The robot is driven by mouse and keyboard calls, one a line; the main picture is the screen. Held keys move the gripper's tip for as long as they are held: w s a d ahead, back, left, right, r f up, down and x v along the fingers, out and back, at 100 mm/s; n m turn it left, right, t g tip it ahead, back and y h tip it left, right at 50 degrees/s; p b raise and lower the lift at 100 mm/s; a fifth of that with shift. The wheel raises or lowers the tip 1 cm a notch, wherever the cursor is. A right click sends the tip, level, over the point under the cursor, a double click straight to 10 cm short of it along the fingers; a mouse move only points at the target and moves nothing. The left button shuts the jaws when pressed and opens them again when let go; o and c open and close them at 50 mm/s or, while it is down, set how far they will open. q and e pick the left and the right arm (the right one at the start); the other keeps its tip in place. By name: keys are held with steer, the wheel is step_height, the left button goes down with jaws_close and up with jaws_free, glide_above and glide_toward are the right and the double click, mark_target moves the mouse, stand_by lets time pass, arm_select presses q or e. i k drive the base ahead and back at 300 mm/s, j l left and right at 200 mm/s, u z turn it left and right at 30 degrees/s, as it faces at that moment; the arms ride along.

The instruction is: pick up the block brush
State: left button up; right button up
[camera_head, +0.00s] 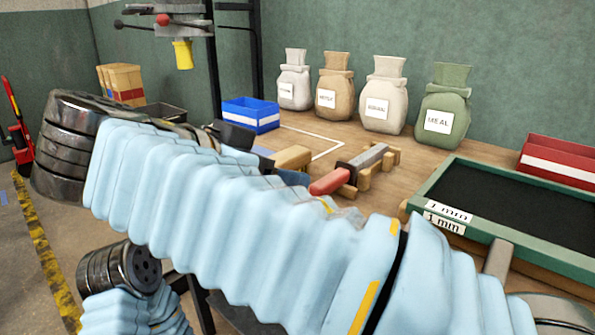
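A tan wooden block (293,158), which looks like the block brush, lies on the wooden table behind my arm. Its lower side is partly hidden by my light blue sleeve, and I cannot make out bristles clearly. My sleeved arm crosses the foreground from the left to the lower right.
A red-handled grey tool (330,181) rests on a wooden stand right of the block. A green-framed sieve tray (480,235) fills the right. A blue bin (250,118), several sacks (382,100) and a red bin (562,160) stand farther back. Bare table lies before the sacks.

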mark_target(296, 157)
steer(key=k+j, duration=0.8)
steer(key=j, duration=0.1)
